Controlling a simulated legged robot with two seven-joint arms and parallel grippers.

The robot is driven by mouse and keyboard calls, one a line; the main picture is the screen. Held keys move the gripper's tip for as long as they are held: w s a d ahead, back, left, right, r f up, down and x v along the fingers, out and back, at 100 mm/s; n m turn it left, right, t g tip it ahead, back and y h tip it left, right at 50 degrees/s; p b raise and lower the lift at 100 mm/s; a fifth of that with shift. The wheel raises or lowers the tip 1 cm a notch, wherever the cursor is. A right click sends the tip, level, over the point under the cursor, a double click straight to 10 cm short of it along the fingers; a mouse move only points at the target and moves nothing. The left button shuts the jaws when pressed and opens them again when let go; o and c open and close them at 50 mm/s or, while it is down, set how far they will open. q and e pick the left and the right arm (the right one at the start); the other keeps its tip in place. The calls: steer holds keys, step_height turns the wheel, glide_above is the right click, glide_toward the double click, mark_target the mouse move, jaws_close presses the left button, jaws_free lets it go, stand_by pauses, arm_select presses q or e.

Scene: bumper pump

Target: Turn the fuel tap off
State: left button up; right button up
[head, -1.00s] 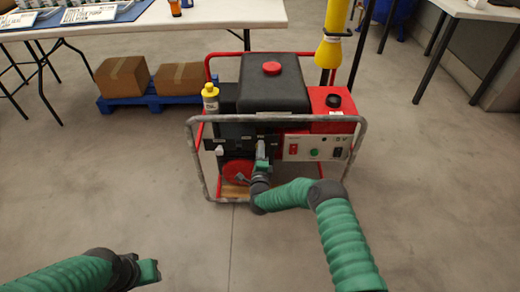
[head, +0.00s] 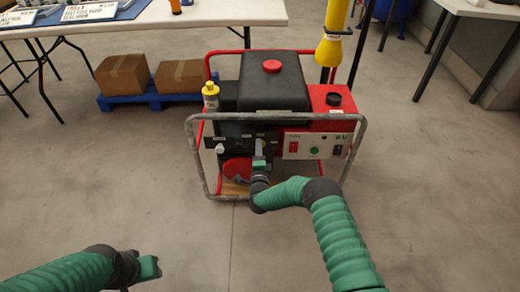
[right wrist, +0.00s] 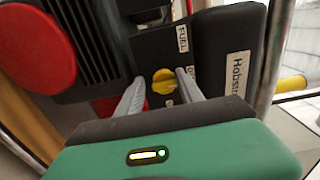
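The fuel tap is a yellow knob (right wrist: 164,80) on the dark panel of the generator (head: 274,92), beside a "FUEL" label (right wrist: 183,38) in the right wrist view. In the head view I cannot make the tap out behind my right gripper (head: 260,150). My right gripper is open, its two grey fingers (right wrist: 161,78) on either side of the tap with gaps showing; I cannot tell whether either touches it. My left gripper (head: 152,268) hangs low at the left, well away from the generator, and its fingers are too unclear to read.
A grey tube frame (head: 190,150) surrounds the generator's front. The red recoil cover (right wrist: 36,48) lies left of the tap. A yellow-capped bottle (head: 210,96) stands at the generator's left. Cardboard boxes (head: 123,74) sit on a blue pallet behind. Floor at left is clear.

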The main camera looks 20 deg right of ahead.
steer(key=shift+o, duration=0.8)
steer(key=shift+r, duration=0.15)
steer(key=shift+d, duration=0.1)
steer(key=p+v, duration=0.7)
steer(key=v, duration=1)
steer(key=shift+w, duration=0.15)
